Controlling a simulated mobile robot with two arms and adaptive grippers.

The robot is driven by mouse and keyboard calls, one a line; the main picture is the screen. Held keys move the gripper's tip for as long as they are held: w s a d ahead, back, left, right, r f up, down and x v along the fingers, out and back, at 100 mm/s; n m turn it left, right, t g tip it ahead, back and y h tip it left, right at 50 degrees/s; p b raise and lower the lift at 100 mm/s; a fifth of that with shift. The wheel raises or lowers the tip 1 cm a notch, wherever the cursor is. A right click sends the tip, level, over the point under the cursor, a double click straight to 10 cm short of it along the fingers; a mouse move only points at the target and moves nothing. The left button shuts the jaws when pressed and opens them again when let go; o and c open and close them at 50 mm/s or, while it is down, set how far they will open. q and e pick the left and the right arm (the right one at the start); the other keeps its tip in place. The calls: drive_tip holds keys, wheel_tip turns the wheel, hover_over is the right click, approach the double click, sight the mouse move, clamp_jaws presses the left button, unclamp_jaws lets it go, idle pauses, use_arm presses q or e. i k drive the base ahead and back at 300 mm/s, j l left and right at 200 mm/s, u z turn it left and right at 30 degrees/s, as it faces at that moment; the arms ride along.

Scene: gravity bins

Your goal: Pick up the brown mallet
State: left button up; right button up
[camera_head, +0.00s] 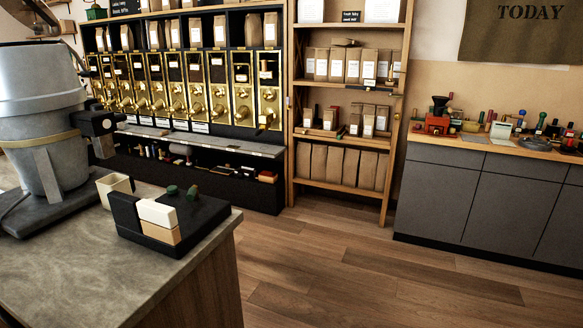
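I cannot pick out the brown mallet for certain. A small brown object (348,43) lies on the shelf above the upper row of bags, but its shape is too small to tell. A small dark stick-like item (341,131) lies on the middle shelf among the bags and is also too small to name. Many small tools and items (490,122) crowd the right counter, and some of them may be hidden behind others. Neither of my grippers is in view.
A grey counter (70,270) at front left bears a large grey machine (45,120) and a black box (165,235) with pale blocks. Brass-fronted bins (190,85) line the back wall. A wooden shelf (297,190) stands beside them. Grey cabinets (470,200) stand at right. The wooden floor (350,270) is clear.

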sight(162, 134)
drive_tip(key=i+j+z, duration=0.1)
drive_tip(key=i+z, duration=0.35)
drive_tip(key=i, duration=1.55)
drive_tip(key=i+u, duration=0.25)
drive_tip(key=i, duration=0.35)
drive_tip(key=i+l+u, duration=0.25)
drive_tip(key=i, duration=0.3)
drive_tip(key=i+l+u, duration=0.2)
drive_tip(key=i, duration=0.4)
drive_tip(key=i+j+u, duration=0.25)
drive_tip(key=u, duration=0.2)
drive_tip(key=i+j+u, duration=0.15)
drive_tip(key=i+u, duration=0.6)
drive_tip(key=u, duration=0.2)
drive_tip(key=i+l+u, duration=0.1)
drive_tip(key=i+u, duration=0.25)
drive_tip(key=u, duration=0.15)
drive_tip(key=i+j+u, duration=0.2)
drive_tip(key=i, duration=1.75)
drive_tip(key=i+j+z, duration=0.1)
drive_tip(key=i+z, duration=0.4)
drive_tip(key=i, duration=0.15)
drive_tip(key=i+j+z, duration=0.45)
drive_tip(key=i, duration=0.15)
drive_tip(key=i+j+z, duration=0.5)
drive_tip(key=i+l, duration=0.05)
